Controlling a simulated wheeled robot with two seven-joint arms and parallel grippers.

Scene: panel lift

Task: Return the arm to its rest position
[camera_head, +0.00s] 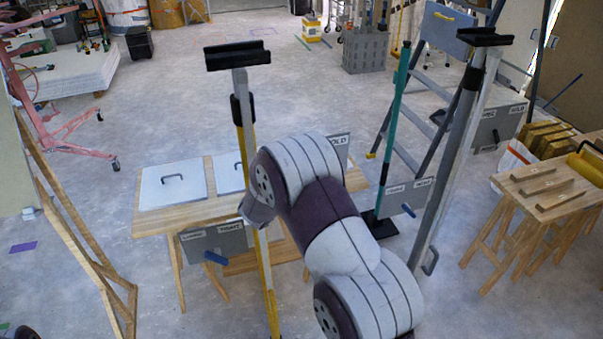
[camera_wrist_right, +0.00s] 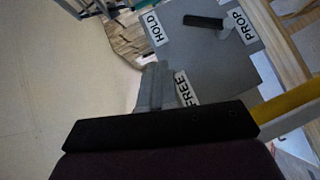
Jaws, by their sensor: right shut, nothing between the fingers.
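My right arm (camera_head: 335,235) comes in from the bottom of the head view, rises to a bent joint in the middle and drops again at the left. Its hand is hidden in that view. In the right wrist view my right gripper (camera_wrist_right: 155,88) shows as grey fingers above a black bar, shut and empty. A grey panel (camera_wrist_right: 218,62) with HOLD, PROP and FREE labels lies beyond it. My left gripper is not in view.
A yellow prop (camera_head: 265,270) with a black head stands close beside my right arm. A grey prop (camera_head: 452,150) stands to the right. A wooden table (camera_head: 150,225) with white lidded panels is behind. A sawhorse bench (camera_head: 545,190) stands far right. Open floor lies beyond.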

